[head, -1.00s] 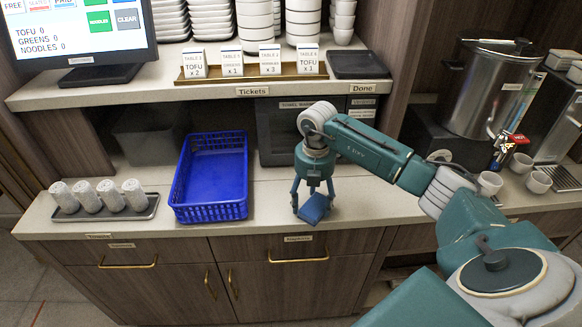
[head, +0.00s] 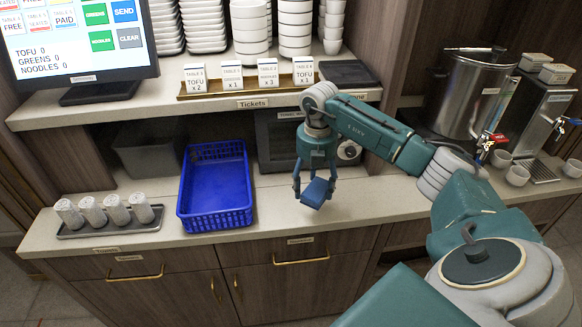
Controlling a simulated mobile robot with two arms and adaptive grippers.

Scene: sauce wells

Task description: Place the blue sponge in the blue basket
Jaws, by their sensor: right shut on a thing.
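The blue basket (head: 216,219) stands on the counter left of the middle in the head view, and the inside that shows is empty. My right gripper (head: 315,190) is shut on the blue sponge (head: 317,194). It holds the sponge to the right of the basket, apart from it, near the counter's front edge. The sponge looks raised off the counter, though the height is hard to tell. My left gripper is not in view.
A tray (head: 110,229) with several rolled white towels lies left of the basket. A grey bin (head: 146,160) stands behind it. The shelf with ticket cards (head: 235,78) overhangs the counter's back. Counter between basket and sponge is clear.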

